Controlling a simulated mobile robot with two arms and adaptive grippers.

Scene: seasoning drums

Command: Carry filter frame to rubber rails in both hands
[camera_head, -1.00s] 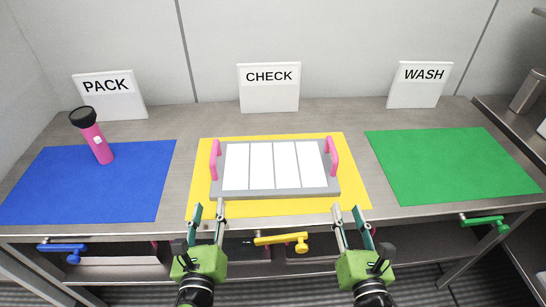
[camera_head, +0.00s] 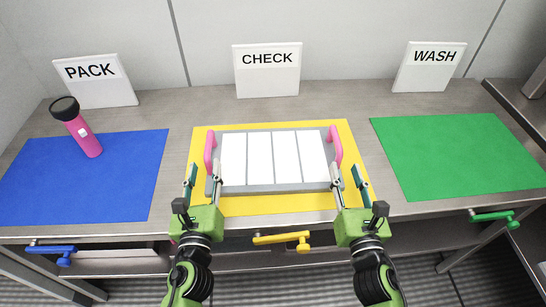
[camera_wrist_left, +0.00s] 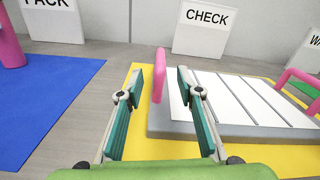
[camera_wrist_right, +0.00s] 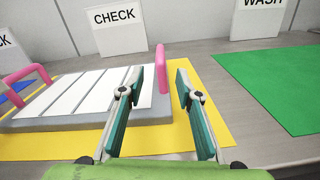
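The filter frame (camera_head: 273,187) is a grey tray with white panels and two pink handles. It lies flat on the yellow mat (camera_head: 272,207) under the CHECK sign. My left gripper (camera_head: 203,174) is open just in front of the left pink handle (camera_head: 210,152). In the left wrist view that handle (camera_wrist_left: 159,75) stands beyond and between the open fingers. My right gripper (camera_head: 346,174) is open just in front of the right pink handle (camera_head: 335,146). In the right wrist view that handle (camera_wrist_right: 161,68) shows beyond and between the fingers. No rubber rails can be made out.
A blue mat (camera_head: 85,185) lies at left with a pink, black-topped shaker (camera_head: 84,137) on its back part. A green mat (camera_head: 460,155) at right is bare. Blue, yellow (camera_head: 282,238) and green levers line the table's front edge. Signs PACK, CHECK and WASH stand behind.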

